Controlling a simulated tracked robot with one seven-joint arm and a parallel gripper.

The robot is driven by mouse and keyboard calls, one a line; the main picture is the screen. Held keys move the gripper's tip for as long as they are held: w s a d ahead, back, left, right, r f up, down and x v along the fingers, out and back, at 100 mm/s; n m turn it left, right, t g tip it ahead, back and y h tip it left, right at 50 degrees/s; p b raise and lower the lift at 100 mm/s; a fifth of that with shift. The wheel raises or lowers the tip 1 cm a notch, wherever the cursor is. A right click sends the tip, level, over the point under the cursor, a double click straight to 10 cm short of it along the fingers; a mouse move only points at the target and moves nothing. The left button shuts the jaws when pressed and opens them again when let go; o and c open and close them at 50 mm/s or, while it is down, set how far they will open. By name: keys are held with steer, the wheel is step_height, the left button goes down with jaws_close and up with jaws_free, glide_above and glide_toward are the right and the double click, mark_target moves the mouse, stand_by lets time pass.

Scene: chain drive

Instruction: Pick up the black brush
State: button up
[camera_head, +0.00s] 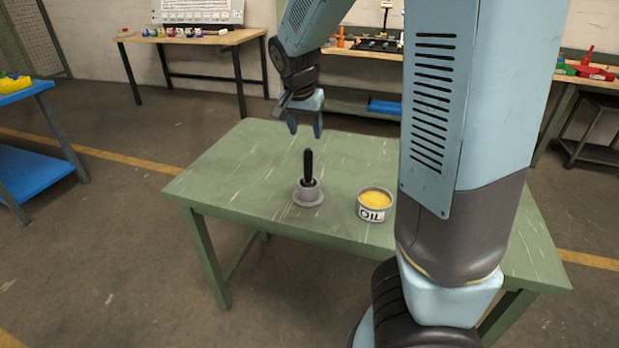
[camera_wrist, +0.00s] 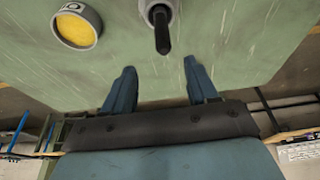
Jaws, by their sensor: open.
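The black brush (camera_head: 308,165) stands upright in a grey round holder (camera_head: 308,196) on the green table, with its dark handle pointing up. In the wrist view the brush (camera_wrist: 162,32) shows at the top centre, in its holder (camera_wrist: 146,8). My gripper (camera_head: 305,130) is open and empty, above the table and apart from the brush. In the head view it appears just above the handle's top. In the wrist view the two fingers of my gripper (camera_wrist: 160,78) are spread, with the brush beyond their tips.
An oil can (camera_head: 374,204) with yellow contents stands on the green table (camera_head: 240,175), right of the holder; it also shows in the wrist view (camera_wrist: 76,27). The table's left part is clear. Other benches stand along the wall, and a blue shelf unit (camera_head: 35,175) is at left.

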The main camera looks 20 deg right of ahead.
mark_target(309, 151)
steer(key=shift+x, duration=4.15)
steer(key=shift+w+x, duration=0.1)
steer(key=shift+x, duration=1.15)
steer(key=shift+w+x, duration=0.15)
steer(key=shift+x, duration=1.15)
steer(key=shift+a, duration=0.1)
steer(key=shift+c, duration=0.2)
steer(key=c, duration=1)
steer(key=shift+r, duration=0.15)
